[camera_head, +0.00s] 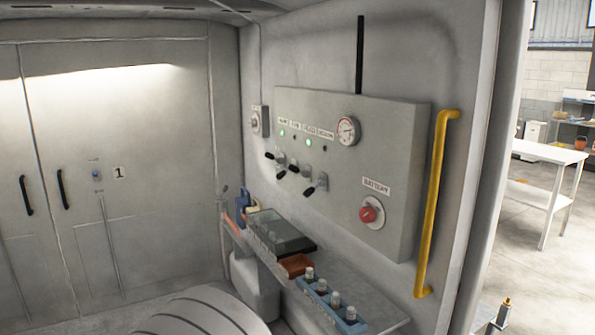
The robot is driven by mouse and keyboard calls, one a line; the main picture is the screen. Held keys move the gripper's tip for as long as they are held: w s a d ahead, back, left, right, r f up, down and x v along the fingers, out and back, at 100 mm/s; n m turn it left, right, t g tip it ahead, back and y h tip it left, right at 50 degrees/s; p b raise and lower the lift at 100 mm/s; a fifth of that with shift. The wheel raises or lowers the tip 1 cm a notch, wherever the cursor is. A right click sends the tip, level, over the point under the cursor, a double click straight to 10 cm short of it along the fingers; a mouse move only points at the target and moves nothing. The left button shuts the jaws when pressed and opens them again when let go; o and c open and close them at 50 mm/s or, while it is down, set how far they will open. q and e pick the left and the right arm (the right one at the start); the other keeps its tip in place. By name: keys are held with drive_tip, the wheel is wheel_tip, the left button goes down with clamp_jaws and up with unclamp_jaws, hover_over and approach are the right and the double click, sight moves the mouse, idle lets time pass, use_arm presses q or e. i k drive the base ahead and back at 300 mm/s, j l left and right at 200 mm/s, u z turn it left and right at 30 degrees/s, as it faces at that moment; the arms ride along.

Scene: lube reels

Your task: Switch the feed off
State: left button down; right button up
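A grey control panel (375,180) is mounted on the wall in the head view. Its upper left has a row of small labels (310,130), too small to read surely, so I cannot tell which one marks the feed. Under them, a left green lamp (283,133) and another green lamp (309,142) are lit; two other lamps look dark. Below is a row of black-handled lever switches, including a far left one (274,156) and a lower right one (315,184). Neither gripper is in view.
The panel also carries a gauge (348,131) and a red battery knob (368,214). A yellow grab bar (436,205) stands out at its right. A shelf below holds a dark-lidded case (280,232), an orange tray (296,264) and a blue bottle rack (331,306).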

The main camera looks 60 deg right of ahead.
sight(291, 167)
drive_tip(key=l+z, duration=0.1)
drive_tip(key=z, duration=0.35)
drive_tip(key=l+z, duration=0.1)
drive_tip(key=z, duration=0.75)
drive_tip(key=l+z, duration=0.1)
drive_tip(key=z, duration=0.35)
drive_tip(key=i+z, duration=0.1)
drive_tip(key=z, duration=0.3)
drive_tip(key=i+j, duration=0.2)
drive_tip(key=i, duration=0.5)
drive_tip(key=i+j+u, duration=0.1)
drive_tip(key=i+j, duration=0.15)
drive_tip(key=i, duration=0.45)
drive_tip(key=i+j+u, duration=0.1)
drive_tip(key=i, duration=0.6)
drive_tip(key=i+j, duration=0.15)
drive_tip(key=i, duration=0.55)
